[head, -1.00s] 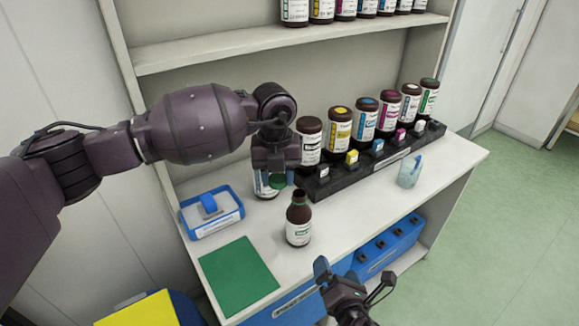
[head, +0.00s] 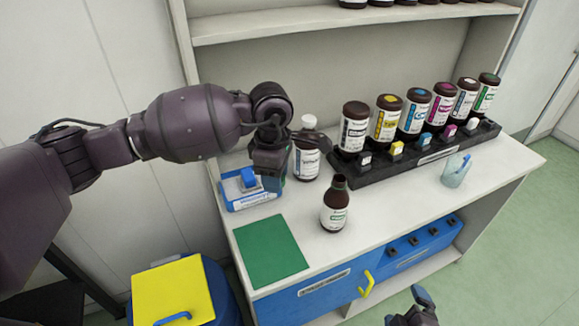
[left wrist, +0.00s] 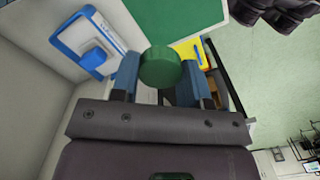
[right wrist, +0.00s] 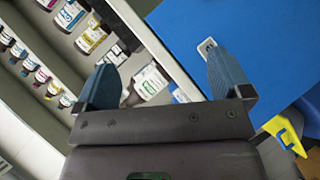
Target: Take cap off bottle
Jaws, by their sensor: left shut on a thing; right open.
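A brown bottle (head: 335,212) with a green-printed white label stands upright near the front of the counter, its dark neck uncapped. My left gripper (head: 270,183) is left of this bottle, above the counter near the blue-and-white box. It is shut on a round green cap (left wrist: 160,68), which shows clearly between its fingers in the left wrist view. My right gripper (right wrist: 160,72) is open and empty. In the head view the right gripper (head: 418,306) is low, in front of the counter.
A blue-and-white box (head: 247,190) and a green mat (head: 270,250) lie at left. A white-capped bottle (head: 306,160) stands behind my left gripper. Several ink bottles line a black rack (head: 430,160) at the back. A clear cup (head: 456,170) stands right. A yellow-lidded bin (head: 172,290) is below left.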

